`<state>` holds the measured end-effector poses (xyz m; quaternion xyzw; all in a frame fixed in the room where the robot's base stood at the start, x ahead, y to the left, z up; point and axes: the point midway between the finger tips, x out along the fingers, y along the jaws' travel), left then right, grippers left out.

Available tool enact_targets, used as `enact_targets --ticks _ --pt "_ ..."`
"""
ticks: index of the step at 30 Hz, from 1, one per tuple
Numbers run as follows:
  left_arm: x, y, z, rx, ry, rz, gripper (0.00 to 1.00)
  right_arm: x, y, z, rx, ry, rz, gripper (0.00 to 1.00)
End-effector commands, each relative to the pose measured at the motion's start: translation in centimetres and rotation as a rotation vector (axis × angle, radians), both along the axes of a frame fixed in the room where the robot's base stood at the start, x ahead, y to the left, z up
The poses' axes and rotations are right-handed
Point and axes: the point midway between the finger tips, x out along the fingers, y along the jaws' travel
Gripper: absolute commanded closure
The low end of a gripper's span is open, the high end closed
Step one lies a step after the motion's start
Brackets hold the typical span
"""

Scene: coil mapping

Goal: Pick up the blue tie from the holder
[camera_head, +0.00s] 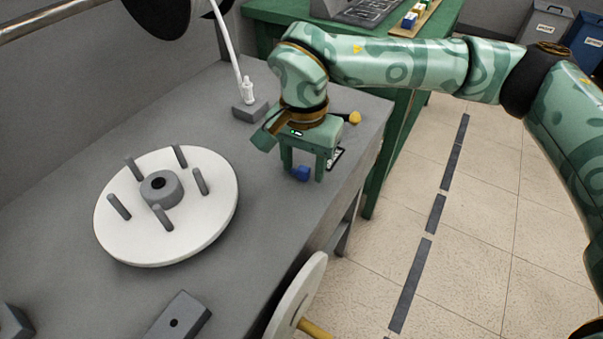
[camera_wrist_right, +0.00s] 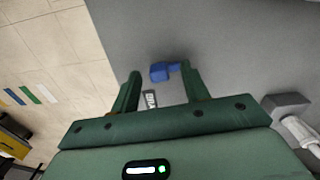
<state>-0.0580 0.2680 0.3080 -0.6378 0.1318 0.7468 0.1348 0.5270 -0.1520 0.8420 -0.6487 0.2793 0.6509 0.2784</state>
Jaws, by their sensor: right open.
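The blue tie (camera_head: 301,174) is a small blue piece low over the grey table, near its right edge. My right gripper (camera_head: 303,177) points down there, with its two green fingers apart. In the right wrist view the tie (camera_wrist_right: 159,72) shows between and just beyond the fingertips (camera_wrist_right: 160,70), closer to the right-hand one. I cannot tell whether it touches a finger. No separate holder is clearly visible under the tie; the gripper may hide it. My left gripper is not in view.
A white disc with grey pegs (camera_head: 215,222) lies on the table (camera_head: 75,240). A grey block with a white post (camera_head: 248,108) stands behind. A yellow knob (camera_head: 355,118) is beyond the gripper. A printed label (camera_wrist_right: 151,99) lies near the fingers. Tiled floor is to the right.

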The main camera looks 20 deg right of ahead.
Motion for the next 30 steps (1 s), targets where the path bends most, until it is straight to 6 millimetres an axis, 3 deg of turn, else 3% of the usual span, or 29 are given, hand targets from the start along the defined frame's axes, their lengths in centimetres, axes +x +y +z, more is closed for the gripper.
enact_targets --ticks 5,10,20,30 --pt "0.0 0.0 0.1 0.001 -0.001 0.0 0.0 0.0 0.0 0.2 0.0 -0.003 0.0 0.55" --pt "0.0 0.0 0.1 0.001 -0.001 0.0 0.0 0.0 0.0 0.2 0.0 -0.003 -0.001 0.99" --pt "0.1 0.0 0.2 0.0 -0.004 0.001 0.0 0.0 0.0 0.6 -0.001 -0.004 -0.001 1.0" --pt "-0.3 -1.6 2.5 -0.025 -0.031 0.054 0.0 0.0 0.0 7.8 0.0 -0.011 -0.003 1.0"
